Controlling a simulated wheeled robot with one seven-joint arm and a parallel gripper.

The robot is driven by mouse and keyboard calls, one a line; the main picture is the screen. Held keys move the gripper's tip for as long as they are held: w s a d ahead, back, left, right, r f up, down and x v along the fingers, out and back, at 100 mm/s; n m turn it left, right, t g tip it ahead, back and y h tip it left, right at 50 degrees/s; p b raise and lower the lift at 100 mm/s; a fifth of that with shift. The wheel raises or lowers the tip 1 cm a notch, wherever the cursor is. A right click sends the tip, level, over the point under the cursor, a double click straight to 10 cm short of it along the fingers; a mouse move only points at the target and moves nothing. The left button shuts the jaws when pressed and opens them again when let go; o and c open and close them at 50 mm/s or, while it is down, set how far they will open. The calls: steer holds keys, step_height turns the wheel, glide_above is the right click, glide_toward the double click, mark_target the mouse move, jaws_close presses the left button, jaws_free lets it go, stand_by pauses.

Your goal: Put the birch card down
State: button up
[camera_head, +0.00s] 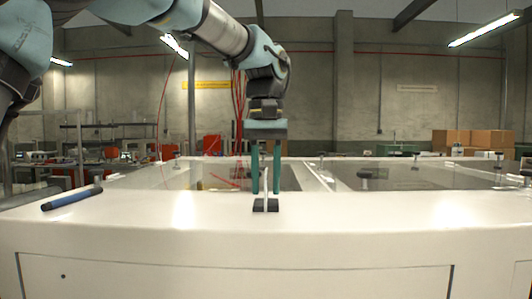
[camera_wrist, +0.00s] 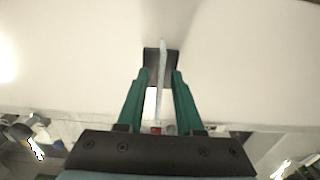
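The birch card (camera_head: 266,188) shows edge-on as a thin, pale upright strip between the green fingers of my gripper (camera_head: 266,205). In the wrist view the card (camera_wrist: 162,60) is a narrow whitish strip running between the dark fingertip pads of my gripper (camera_wrist: 162,68). The pads close in on it from both sides, and my gripper is shut on it. The fingers point down at the white worktop (camera_head: 380,215), low and close to its surface. I cannot tell whether the card's lower edge touches the worktop.
A dark blue pen-like stick (camera_head: 72,199) lies on the worktop at the left. Behind the front strip are glass-like panels with a dark knob (camera_head: 365,174) at the right. The worktop front beside my gripper is clear. Cardboard boxes (camera_head: 480,139) stand far back right.

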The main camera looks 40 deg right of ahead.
mark_target(266, 171)
step_height(266, 171, up, 11)
steer(key=shift+f, duration=0.15)
steer(key=shift+p, duration=0.3)
stand_by(0.3)
